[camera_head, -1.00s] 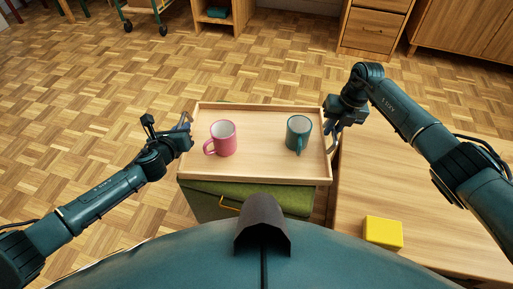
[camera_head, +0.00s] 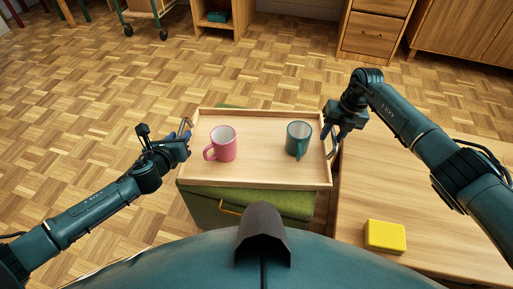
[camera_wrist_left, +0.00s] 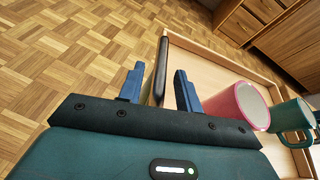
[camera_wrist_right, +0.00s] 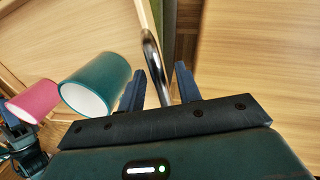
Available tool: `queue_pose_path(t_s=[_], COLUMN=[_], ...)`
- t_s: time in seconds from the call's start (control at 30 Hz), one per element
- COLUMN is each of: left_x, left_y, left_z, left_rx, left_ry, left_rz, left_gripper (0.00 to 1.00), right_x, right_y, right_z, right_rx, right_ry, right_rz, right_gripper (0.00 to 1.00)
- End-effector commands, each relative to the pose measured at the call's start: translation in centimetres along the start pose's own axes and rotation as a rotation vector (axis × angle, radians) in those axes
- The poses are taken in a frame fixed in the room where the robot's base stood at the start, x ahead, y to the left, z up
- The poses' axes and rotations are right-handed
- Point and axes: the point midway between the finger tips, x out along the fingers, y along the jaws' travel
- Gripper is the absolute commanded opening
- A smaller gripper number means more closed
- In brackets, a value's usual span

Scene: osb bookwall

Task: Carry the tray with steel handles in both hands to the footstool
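The wooden tray (camera_head: 260,176) rests level on a green footstool-like piece (camera_head: 262,203) with a yellow handle, which shows below its near edge and slightly beyond its far edge. A pink mug (camera_head: 222,146) and a teal mug (camera_head: 298,140) stand upright on it. My left gripper (camera_head: 184,137) is at the tray's left end; in the left wrist view its open fingers straddle the steel handle (camera_wrist_left: 160,68) with gaps. My right gripper (camera_head: 334,134) is at the right end; in the right wrist view its open fingers straddle the other steel handle (camera_wrist_right: 155,62).
A wooden table (camera_head: 420,205) stands close on the right, with a yellow block (camera_head: 385,236) on it. Wooden drawers (camera_head: 375,30) and a wheeled cart (camera_head: 148,12) stand at the back. The parquet floor (camera_head: 80,120) on the left is clear.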

Motion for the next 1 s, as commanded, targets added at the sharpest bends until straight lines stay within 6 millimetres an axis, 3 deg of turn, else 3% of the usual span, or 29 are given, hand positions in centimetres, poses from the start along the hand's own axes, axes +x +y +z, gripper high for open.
queue_pose_path(t_s=[0.3,0.5,0.73,1.0], left_x=[-6.3,-8.9,-9.7,-9.6], left_y=[0.1,0.1,0.0,0.0], left_z=[-0.2,-0.1,0.0,0.0], left_rx=[0.002,0.002,0.001,0.001], left_ry=[0.004,0.002,0.001,0.001], left_rz=[-0.001,0.001,0.0,0.0], left_gripper=[0.34,0.34,0.34,0.34], right_x=[0.0,0.0,-1.2,-6.8], right_y=[0.0,0.0,-0.1,-0.1], right_z=[0.0,0.0,0.1,0.1], right_rx=[0.0,0.0,-0.001,-0.002], right_ry=[0.0,0.0,-0.002,-0.005], right_rz=[0.0,0.0,-0.001,-0.002], right_gripper=[0.34,0.34,0.34,0.34])
